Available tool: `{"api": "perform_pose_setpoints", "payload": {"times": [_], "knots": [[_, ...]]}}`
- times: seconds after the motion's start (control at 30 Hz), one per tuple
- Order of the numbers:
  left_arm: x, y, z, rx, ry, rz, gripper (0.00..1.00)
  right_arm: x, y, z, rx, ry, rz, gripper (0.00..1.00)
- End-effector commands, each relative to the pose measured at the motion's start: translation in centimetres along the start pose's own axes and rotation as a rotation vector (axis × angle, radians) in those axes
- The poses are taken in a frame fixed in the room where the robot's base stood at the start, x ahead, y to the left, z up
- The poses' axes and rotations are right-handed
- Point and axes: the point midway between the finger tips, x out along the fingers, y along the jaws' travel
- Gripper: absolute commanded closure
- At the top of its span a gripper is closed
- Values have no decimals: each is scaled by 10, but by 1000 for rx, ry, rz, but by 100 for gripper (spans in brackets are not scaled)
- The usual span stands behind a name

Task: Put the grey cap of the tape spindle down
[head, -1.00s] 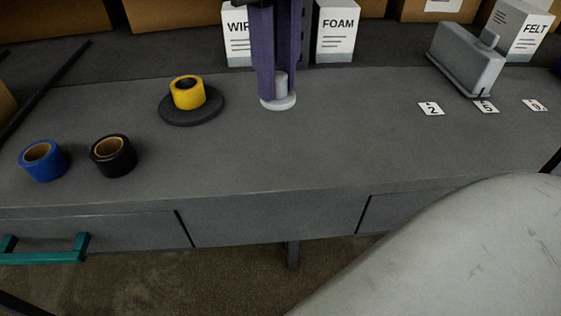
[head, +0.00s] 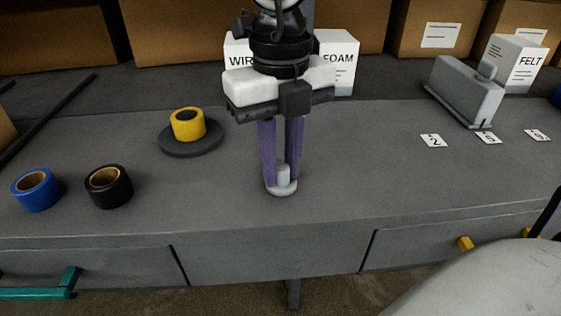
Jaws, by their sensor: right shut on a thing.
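The grey cap (head: 281,189) is a pale disc with a short upright knob. My right gripper (head: 282,172), with purple fingers, points down over the middle of the bench and is shut on the cap's knob. The cap is level and low over the bench top; I cannot tell whether it touches. The tape spindle's dark round base (head: 206,146) stands to the left, with a yellow tape roll (head: 188,124) on it. The roll hides any post. My left gripper is not in view.
A blue roll (head: 36,190) and a black roll (head: 108,187) stand at the left of the bench (head: 350,180). Number cards (head: 432,141) and a grey lidded holder (head: 466,91) are at the right. WIRE and FOAM boxes (head: 336,62) stand behind. Bench around the cap is clear.

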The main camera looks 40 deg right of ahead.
Motion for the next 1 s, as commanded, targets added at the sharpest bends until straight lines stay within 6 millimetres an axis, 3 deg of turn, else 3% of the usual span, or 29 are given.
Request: {"api": "perform_pose_setpoints", "payload": {"times": [0.33, 0.37, 0.47, 0.8, 1.0], "knots": [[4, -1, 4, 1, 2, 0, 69, 6, 0, 0, 0, -1, 0, 100], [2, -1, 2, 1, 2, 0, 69, 3, 0, 0, 0, -1, 0, 76], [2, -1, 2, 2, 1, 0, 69, 3, 0, 0, 0, -1, 0, 62], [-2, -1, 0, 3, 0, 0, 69, -1, 0, 0, 0, -1, 0, 62], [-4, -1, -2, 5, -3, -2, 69, -29, 0, 2, 2, -7, 0, 62]]}}
